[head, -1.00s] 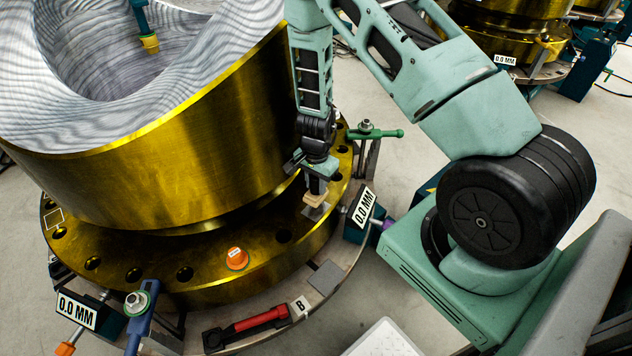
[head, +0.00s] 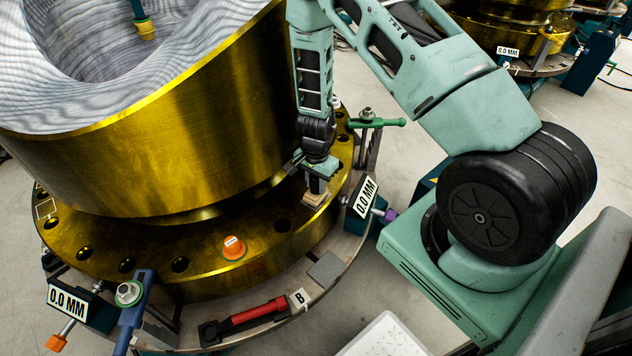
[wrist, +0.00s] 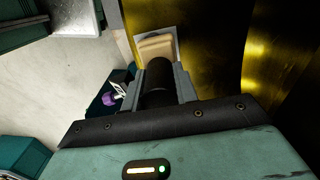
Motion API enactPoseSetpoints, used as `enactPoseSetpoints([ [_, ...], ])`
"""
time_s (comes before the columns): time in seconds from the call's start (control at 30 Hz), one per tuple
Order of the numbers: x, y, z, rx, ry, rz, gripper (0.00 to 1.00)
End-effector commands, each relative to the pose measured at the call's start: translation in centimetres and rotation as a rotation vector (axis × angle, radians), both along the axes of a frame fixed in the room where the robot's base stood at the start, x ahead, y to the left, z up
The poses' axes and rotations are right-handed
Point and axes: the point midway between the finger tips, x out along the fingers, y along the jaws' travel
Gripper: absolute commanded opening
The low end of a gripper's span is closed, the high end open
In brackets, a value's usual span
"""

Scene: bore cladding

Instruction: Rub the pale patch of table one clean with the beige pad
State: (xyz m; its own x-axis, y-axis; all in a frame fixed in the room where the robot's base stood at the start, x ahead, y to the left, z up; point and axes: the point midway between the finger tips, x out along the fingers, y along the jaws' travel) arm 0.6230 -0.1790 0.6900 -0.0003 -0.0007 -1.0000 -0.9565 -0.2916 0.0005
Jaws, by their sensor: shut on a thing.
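The beige pad (head: 312,198) is at the outer edge of the gold flange, right of centre in the head view. My gripper (head: 318,184) points down at it and is shut on its dark handle. In the wrist view the pad (wrist: 157,46) lies beyond my gripper's fingertips (wrist: 160,92), with the dark handle between them. A pale border, seemingly the pale patch (wrist: 141,36), shows around the pad; the pad hides most of it. The pad looks down on the flange, but I cannot be sure that it touches. The flange sits on the round table (head: 345,262).
The tall gold workpiece (head: 200,165) rises close behind my gripper. A green-handled clamp (head: 380,122) and a 0.0 MM gauge (head: 366,198) stand right of it. An orange cap (head: 234,248), a grey square (head: 325,268) and a red-handled tool (head: 250,315) lie nearer.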

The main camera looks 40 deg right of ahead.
Motion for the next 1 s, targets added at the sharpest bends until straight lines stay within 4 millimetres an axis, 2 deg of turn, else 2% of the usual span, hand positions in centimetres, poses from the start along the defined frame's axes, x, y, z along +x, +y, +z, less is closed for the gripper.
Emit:
enactPoseSetpoints([
  [0.17, 0.0, 0.0, -0.6, 0.000, 0.000, 0.000, 0.00],
  [0.6, 0.4, -1.2, -0.1, 0.001, 0.000, -0.001, 0.00],
  [1.0, 0.2, -0.7, -0.1, 0.000, 0.000, 0.000, 0.00],
])
